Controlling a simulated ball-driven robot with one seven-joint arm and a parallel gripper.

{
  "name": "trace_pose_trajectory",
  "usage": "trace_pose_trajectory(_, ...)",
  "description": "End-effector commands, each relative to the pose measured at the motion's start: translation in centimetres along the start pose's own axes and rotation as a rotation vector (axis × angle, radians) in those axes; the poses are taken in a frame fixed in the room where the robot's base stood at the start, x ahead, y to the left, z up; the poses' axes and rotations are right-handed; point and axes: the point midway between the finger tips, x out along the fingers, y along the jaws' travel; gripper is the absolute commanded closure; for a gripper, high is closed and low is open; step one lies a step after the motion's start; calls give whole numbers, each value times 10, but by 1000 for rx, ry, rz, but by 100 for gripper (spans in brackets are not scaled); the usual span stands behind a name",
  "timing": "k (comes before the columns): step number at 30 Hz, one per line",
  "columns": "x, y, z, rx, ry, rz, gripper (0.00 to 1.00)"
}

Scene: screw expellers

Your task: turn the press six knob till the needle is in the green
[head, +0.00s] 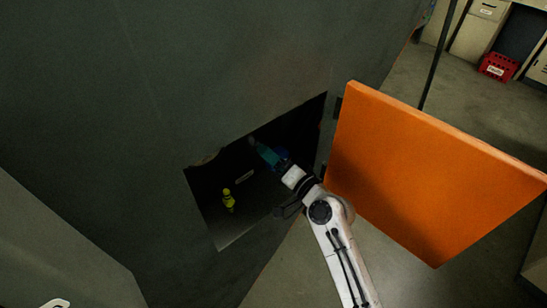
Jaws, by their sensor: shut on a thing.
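My gripper (259,149) reaches into a dark rectangular opening in a large dark green housing. Its teal front end points up and left, and it is shut on a small grey rounded thing at its tip, which looks like the knob (251,141). The knob is dim and mostly covered by my gripper, so its turn cannot be read. A small pale label (244,177) sits on the dark surface just below and left of my gripper. No gauge, needle or green zone can be made out.
A small yellow object (228,199) stands low in the opening, left of my arm. An orange panel (425,175) stands open close to my arm's right side. The housing wall (180,80) surrounds the opening. A red crate (497,67) lies on the floor far right.

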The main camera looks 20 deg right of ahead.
Motion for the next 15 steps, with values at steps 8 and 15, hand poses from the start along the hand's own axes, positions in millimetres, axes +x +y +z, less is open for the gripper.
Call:
trace_pose_trajectory(8,0,1,0,-1,1,2,5)
trace_pose_trajectory(15,0,1,0,-1,1,1,2)
